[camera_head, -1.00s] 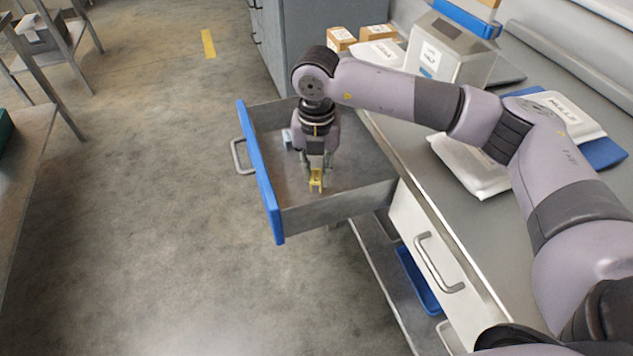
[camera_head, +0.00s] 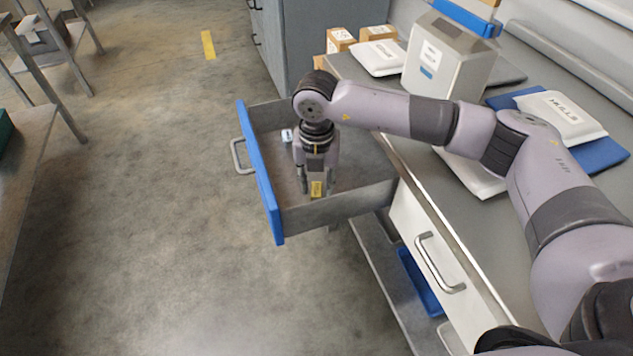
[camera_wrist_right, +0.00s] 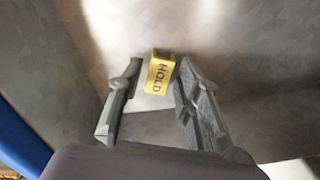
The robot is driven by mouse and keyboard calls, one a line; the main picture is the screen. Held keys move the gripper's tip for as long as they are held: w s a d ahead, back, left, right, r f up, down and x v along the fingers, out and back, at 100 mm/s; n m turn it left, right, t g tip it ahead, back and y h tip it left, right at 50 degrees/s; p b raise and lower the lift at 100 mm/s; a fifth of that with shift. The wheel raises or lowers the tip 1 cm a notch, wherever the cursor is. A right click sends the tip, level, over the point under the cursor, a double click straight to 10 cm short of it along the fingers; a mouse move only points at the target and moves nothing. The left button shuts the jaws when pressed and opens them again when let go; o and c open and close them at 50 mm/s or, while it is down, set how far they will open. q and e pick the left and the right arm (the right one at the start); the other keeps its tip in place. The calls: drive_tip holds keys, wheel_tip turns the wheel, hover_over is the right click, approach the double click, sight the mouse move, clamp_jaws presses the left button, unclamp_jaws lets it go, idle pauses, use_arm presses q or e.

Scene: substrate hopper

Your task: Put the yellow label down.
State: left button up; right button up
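The yellow label (camera_head: 317,189), a small block marked HOLD, is in the open drawer (camera_head: 300,219) near its front side wall as pictured. It also shows in the right wrist view (camera_wrist_right: 160,74), between and a little beyond the fingertips. My right gripper (camera_head: 317,188) is inside the drawer above the label. In the right wrist view its fingers (camera_wrist_right: 159,78) are spread, with a gap on each side of the label, so they do not grip it. My left gripper is not in view.
A small white item (camera_head: 286,135) lies farther back in the drawer. The drawer has a blue front (camera_head: 260,175) with a handle. The counter (camera_head: 440,200) at right holds white bags, a metal bin (camera_head: 445,65) and cardboard boxes. Open floor lies left of the drawer.

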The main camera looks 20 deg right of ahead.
sight(316, 188)
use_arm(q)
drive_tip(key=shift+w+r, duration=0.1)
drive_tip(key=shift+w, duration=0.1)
use_arm(e)
drive_tip(key=shift+o, duration=0.4)
drive_tip(key=shift+r, duration=0.1)
drive_tip(key=shift+r, duration=0.35)
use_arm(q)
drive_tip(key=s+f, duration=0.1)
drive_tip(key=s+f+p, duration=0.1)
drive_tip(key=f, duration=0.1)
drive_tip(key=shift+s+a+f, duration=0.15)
use_arm(e)
wheel_tip(316, 188, up, 11)
drive_tip(key=shift+r, duration=0.2)
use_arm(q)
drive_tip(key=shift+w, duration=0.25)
